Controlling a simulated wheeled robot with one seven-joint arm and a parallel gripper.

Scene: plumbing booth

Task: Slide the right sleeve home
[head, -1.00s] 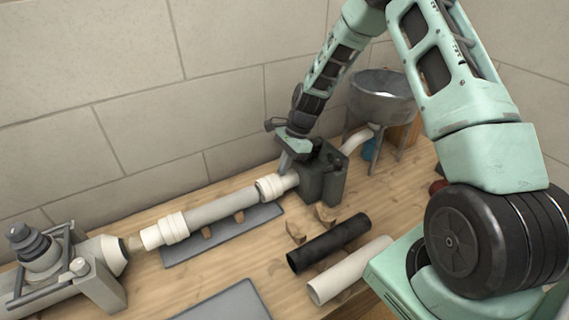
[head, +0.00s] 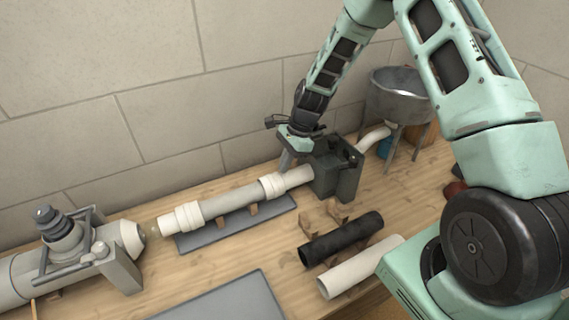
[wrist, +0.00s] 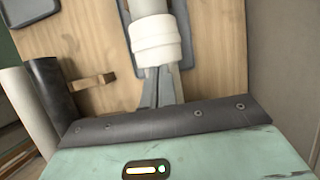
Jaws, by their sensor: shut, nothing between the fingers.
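The right sleeve (head: 273,185) is a cream collar around the grey-white pipe (head: 234,200), near its right end. Cream pipe (head: 299,176) continues from it to the dark clamp block. The left sleeve (head: 188,216) sits around the pipe's left end. My gripper (head: 286,167) points down at the right side of the right sleeve, fingers shut with nothing between them. In the wrist view the shut fingers (wrist: 161,92) are right against the sleeve's edge (wrist: 157,45); exact contact is hard to tell. The seam under the sleeve is hidden.
The dark clamp block (head: 340,170) stands close right of my gripper, with a metal basin (head: 398,95) behind it. A black tube (head: 341,239) and a white tube (head: 360,266) lie in front. A grey pipe fitting (head: 85,255) is at the left. A grey plate (head: 228,302) lies in front.

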